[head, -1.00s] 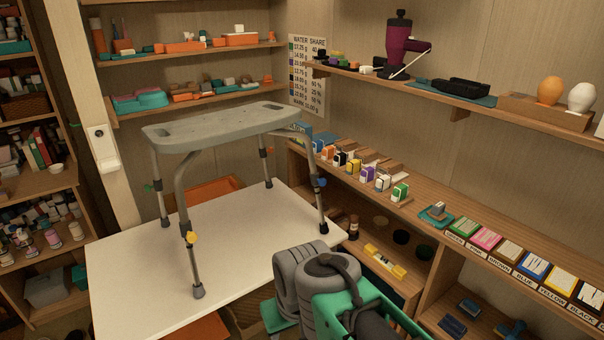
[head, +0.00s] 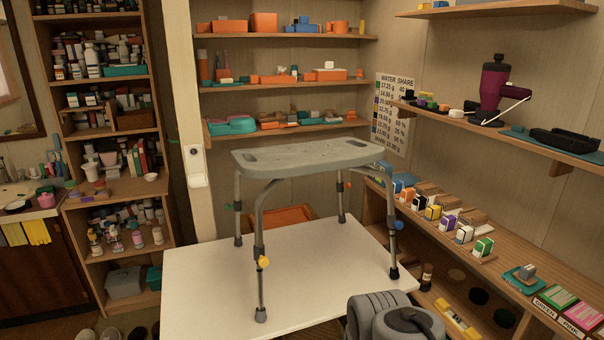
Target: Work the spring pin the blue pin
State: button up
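A grey shower stool (head: 312,155) stands upright on a white table (head: 215,290). Its legs carry small coloured pins. The blue pin (head: 398,225) is a small knob on the right front leg, just below the dark collar. A yellow pin (head: 263,262) sits on the near front leg. A small green pin shows by the left rear leg, and a small red one by the other rear leg. Whether the blue pin is in or out cannot be told at this size. My gripper is not in view; only grey parts of my arm show at the bottom edge.
A shelf (head: 480,235) with coloured boxes runs close along the stool's right side. Shelves with orange items (head: 290,78) and a paper chart (head: 394,105) are behind it. The white tabletop is clear around the stool's legs.

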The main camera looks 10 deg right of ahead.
aim_at(399, 225)
jog(key=k, duration=0.5)
jog(key=z, duration=1.5)
jog(key=i, duration=1.1)
jog(key=u, duration=2.45)
